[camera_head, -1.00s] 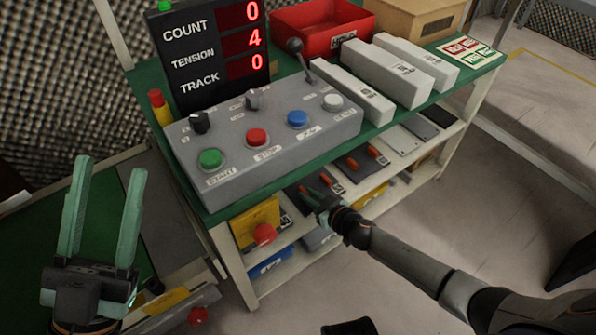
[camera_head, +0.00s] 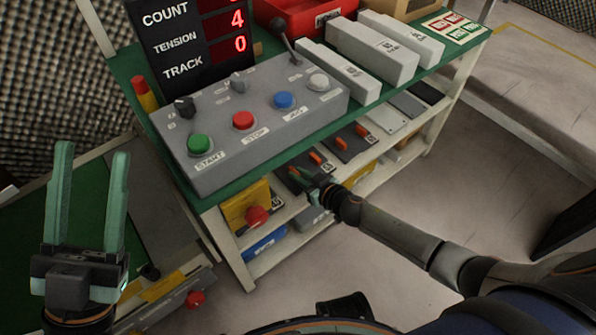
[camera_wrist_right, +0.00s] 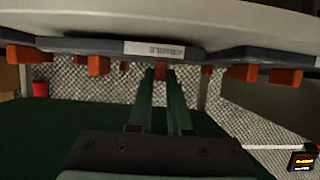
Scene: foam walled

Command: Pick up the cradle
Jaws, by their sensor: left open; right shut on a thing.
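The cradle is a dark flat plate with orange blocks on the shelf under the green top, partly hidden by my right gripper in the head view. In the right wrist view, which looks upside down, the cradle (camera_wrist_right: 115,46) shows a white label and orange blocks. My right gripper (camera_head: 308,180) is at this plate; in the wrist view its fingers (camera_wrist_right: 160,76) are shut on the middle orange block. I cannot tell whether the plate is clear of the shelf. My left gripper (camera_head: 88,160) is open and empty, fingers up, at the left.
A similar dark plate with orange blocks (camera_head: 352,142) lies further along the shelf. Above is a grey control box (camera_head: 250,125) with coloured buttons. A yellow box with a red button (camera_head: 246,207) stands left of my right gripper. Open floor lies at the right.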

